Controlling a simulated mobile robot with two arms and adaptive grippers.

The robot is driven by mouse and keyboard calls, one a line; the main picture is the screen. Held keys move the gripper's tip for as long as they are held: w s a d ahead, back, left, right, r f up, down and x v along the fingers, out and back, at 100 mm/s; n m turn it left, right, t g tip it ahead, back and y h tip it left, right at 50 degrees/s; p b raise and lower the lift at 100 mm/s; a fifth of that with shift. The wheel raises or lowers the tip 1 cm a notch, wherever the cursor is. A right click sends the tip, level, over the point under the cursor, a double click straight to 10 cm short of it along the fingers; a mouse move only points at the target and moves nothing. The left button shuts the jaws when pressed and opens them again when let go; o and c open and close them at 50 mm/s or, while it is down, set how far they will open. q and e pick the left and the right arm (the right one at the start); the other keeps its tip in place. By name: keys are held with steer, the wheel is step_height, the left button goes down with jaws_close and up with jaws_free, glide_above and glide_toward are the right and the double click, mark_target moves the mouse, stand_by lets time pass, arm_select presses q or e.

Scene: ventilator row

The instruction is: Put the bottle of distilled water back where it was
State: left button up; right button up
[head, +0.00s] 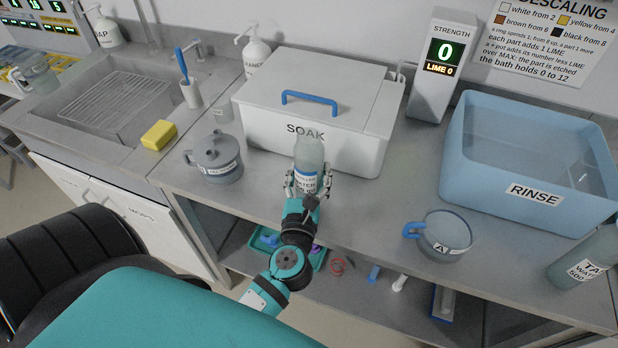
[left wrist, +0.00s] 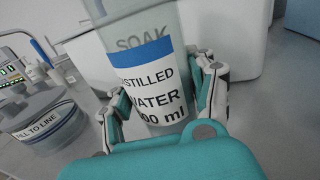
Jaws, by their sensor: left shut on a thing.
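The bottle of distilled water (head: 308,157) is a clear bottle with a white label and a blue band. It stands upright, or nearly so, in front of the SOAK box (head: 340,118). My left gripper (head: 307,187) is shut on its lower part. In the left wrist view the bottle (left wrist: 142,62) fills the middle, between the fingers of my left gripper (left wrist: 155,105). I cannot tell whether its base touches the counter. My right gripper is not in view.
Right are jug A (head: 444,236), the blue RINSE tub (head: 469,160) and a TAP WATER bottle (head: 585,262). The counter (head: 372,208) is clear between bottle and jug.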

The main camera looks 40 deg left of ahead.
arm_select(q)
steer(key=shift+r, duration=0.15)
steer(key=o, duration=1.1)
steer(key=shift+f, duration=0.25)
steer(key=o, duration=0.5)
